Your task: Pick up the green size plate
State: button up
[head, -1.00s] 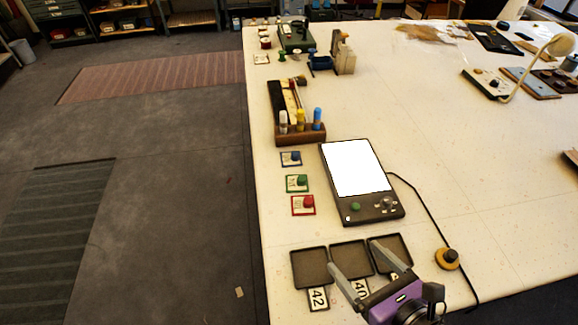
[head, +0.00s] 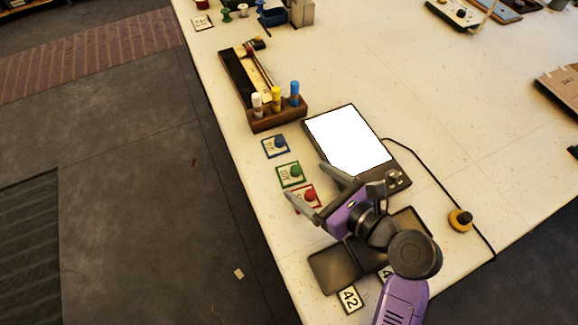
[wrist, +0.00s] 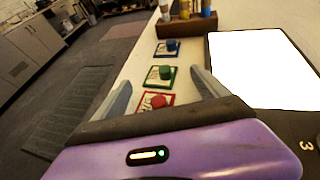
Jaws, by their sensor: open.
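The green size plate (head: 291,175) lies flat on the table, a small green-bordered card with a green knob on it. It sits between the blue plate (head: 275,147) and the red plate (head: 306,195) in a row near the table's left edge. My gripper (head: 308,186) is open and empty, its two fingers pointing toward the row. In the wrist view the green plate (wrist: 160,77) shows ahead, between and beyond the fingertips. The red plate (wrist: 156,103) is nearer, partly hidden behind my gripper's body.
A dark tablet with a white screen (head: 347,141) lies right of the plates. A wooden marker holder (head: 279,119) stands behind them. Dark trays (head: 334,268) with number tags lie under my arm. A cable with a yellow-black button (head: 460,219) is at right.

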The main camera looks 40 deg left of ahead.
aim_at(295, 174)
jog(key=x, duration=0.5)
jog(key=shift+a+f+p, duration=0.3)
jog(key=shift+p, duration=0.1)
jog(key=shift+c, duration=0.3)
jog(key=shift+f, duration=0.1)
grip_shut()
